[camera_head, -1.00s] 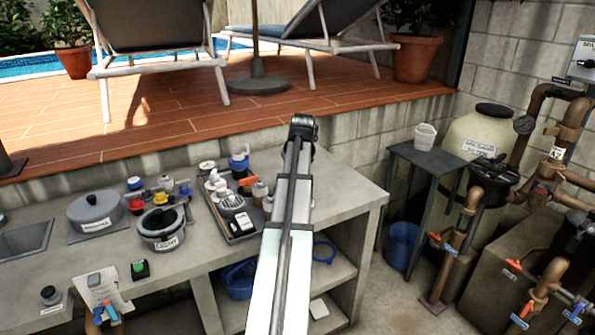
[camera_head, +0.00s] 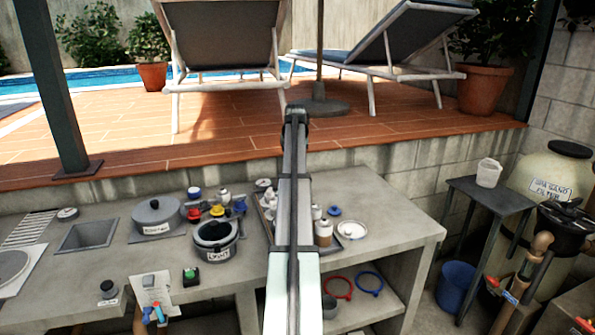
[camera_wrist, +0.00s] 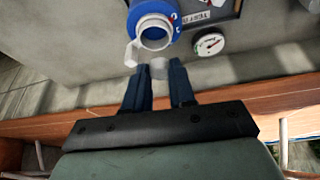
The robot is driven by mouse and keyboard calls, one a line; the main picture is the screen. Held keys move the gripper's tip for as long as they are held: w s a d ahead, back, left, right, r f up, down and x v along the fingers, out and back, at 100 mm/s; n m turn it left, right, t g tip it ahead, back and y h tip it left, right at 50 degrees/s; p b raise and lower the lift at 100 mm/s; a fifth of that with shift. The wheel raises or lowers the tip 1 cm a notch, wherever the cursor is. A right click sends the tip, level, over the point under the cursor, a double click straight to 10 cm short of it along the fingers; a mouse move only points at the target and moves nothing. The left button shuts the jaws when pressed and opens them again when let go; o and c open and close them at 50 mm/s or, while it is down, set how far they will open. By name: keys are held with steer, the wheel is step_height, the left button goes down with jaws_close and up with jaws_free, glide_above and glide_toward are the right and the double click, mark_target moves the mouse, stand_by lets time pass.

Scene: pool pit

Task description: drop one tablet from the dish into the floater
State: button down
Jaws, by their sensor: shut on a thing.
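My gripper (camera_wrist: 162,72) shows in the wrist view, its two dark blue fingers shut on a small pale grey-white tablet (camera_wrist: 159,69). Just beyond the fingertips is the blue and white floater (camera_wrist: 171,34), its round mouth open toward the camera and a white hinged flap or tab beside it. The tablet looks close to the floater's rim in the picture; I cannot tell the height gap. In the head view my arm covers the gripper and much of the tray.
The dark tray (camera_head: 265,208) stands on the concrete bench with several bottles (camera_head: 323,232). A round white dial (camera_wrist: 208,44) lies beside the floater in the wrist view. The open dark pot (camera_head: 215,239) and lidded pot (camera_head: 157,217) stand left of the tray.

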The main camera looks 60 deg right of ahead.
steer(key=shift+s+d+m, duration=0.1)
steer(key=shift+d+m, duration=0.25)
steer(key=shift+m, duration=0.45)
steer(key=shift+f, duration=1.8)
steer(key=shift+f, duration=0.4)
stand_by(0.4)
steer(key=c, duration=0.9)
jaws_free()
steer(key=shift+o, duration=0.2)
steer(key=shift+r, duration=0.15)
steer(key=shift+r, duration=3.35)
